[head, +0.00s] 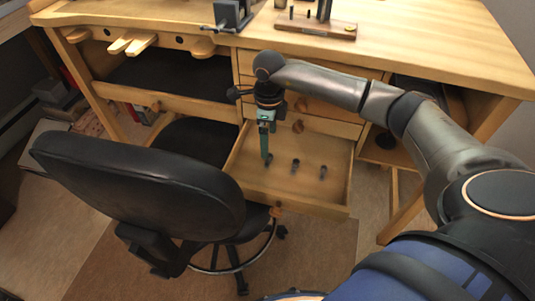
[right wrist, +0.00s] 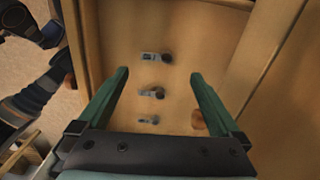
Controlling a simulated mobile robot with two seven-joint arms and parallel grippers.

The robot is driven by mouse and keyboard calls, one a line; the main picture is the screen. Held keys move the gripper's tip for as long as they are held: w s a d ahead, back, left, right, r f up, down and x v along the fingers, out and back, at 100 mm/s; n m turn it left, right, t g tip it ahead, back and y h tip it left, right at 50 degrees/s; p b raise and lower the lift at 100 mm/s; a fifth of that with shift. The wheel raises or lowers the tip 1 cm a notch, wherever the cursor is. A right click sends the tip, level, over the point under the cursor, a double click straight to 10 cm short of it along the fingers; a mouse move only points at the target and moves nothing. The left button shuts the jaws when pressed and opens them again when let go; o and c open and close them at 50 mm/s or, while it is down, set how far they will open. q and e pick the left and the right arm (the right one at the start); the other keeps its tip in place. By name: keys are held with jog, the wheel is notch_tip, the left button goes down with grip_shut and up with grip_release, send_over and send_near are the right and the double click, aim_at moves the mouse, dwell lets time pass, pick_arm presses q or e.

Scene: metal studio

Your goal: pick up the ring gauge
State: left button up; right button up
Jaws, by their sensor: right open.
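Three small dark metal pieces lie in a row on the floor of an open wooden drawer (head: 310,188). In the right wrist view they are a far piece (right wrist: 157,57), a middle piece (right wrist: 152,93) and a near piece (right wrist: 149,120). They are too small for me to tell which is the ring gauge. In the head view, two pieces show clearly, a middle one (head: 295,165) and a right one (head: 323,172). My right gripper (head: 266,154) points down over the drawer's left part, its green fingers (right wrist: 159,73) apart with nothing held. My left gripper is not in view.
A black office chair (head: 140,180) stands close to the drawer's left front. The wooden workbench (head: 400,40) is above and behind, with a wooden stand (head: 315,28) on top. Closed drawers (head: 325,108) sit above the open one. Bare drawer floor lies around the pieces.

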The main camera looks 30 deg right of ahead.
aim_at(268, 160)
jog(key=shift+f, duration=1.45)
jog(key=f, duration=0.2)
jog(key=shift+s+a+f+b, duration=0.25)
jog(key=shift+f+b, duration=0.05)
jog(key=shift+b, duration=0.1)
jog(key=shift+w+f, duration=0.1)
jog(key=shift+f, duration=0.85)
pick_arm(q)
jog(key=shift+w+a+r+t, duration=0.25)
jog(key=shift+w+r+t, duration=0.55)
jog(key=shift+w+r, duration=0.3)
pick_arm(e)
jog(key=c, duration=1.3)
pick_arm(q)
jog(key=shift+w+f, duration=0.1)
pick_arm(e)
jog(key=shift+r, duration=0.1)
